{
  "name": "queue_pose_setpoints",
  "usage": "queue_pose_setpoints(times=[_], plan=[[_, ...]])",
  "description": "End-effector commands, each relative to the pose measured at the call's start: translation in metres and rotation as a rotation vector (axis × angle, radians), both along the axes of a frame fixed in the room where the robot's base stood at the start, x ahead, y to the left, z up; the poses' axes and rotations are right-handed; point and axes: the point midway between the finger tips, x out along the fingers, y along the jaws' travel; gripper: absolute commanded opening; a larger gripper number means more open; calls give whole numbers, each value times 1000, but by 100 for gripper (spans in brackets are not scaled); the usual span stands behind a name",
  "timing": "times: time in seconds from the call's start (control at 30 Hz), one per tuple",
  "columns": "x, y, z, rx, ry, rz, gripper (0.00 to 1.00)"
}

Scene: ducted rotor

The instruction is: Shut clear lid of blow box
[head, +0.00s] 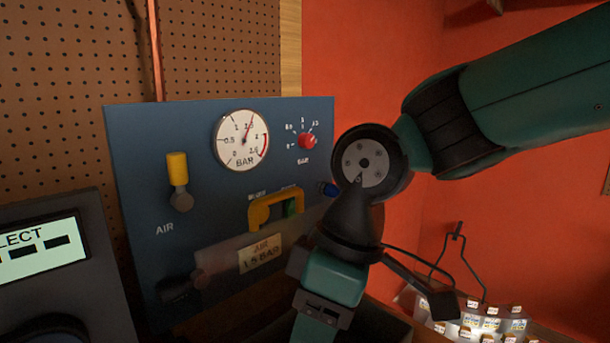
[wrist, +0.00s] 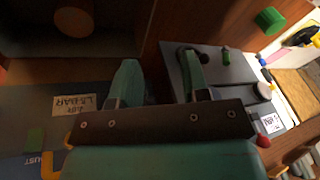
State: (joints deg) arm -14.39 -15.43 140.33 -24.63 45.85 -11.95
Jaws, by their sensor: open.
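A faint see-through pane, which looks like the clear lid (head: 222,266), stands raised in front of the lower blue panel, around the AIR 1.5 BAR label. Its edges are hard to make out. The blow box (head: 392,322) shows only as a dark edge at the bottom of the head view, mostly hidden by my arm. In the wrist view a dark open box (wrist: 112,32) fills the upper left. My gripper (wrist: 160,78) is open, its two teal fingers apart with nothing between them. In the head view it points down in front of the panel's lower right.
The blue panel (head: 140,150) carries a gauge (head: 240,139), a red knob (head: 307,141), a yellow-handled valve (head: 178,180) and a yellow handle (head: 262,212). A grey display unit (head: 40,250) stands left. A lit rack of small labelled items (head: 478,325) is lower right.

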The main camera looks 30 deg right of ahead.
Motion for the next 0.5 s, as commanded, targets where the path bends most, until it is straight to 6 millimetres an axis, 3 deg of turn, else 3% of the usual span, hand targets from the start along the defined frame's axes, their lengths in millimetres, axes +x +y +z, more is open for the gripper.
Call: queue_pose_setpoints(times=[0.03, 0.3, 0.4, 0.5], plan=[[22, -3, 35, -30, -49, 83, 42], [130, -34, 178, -247, -260, 676, 42], [154, -43, 216, -298, -294, 845, 42], [169, -48, 240, -326, -313, 963, 42]])
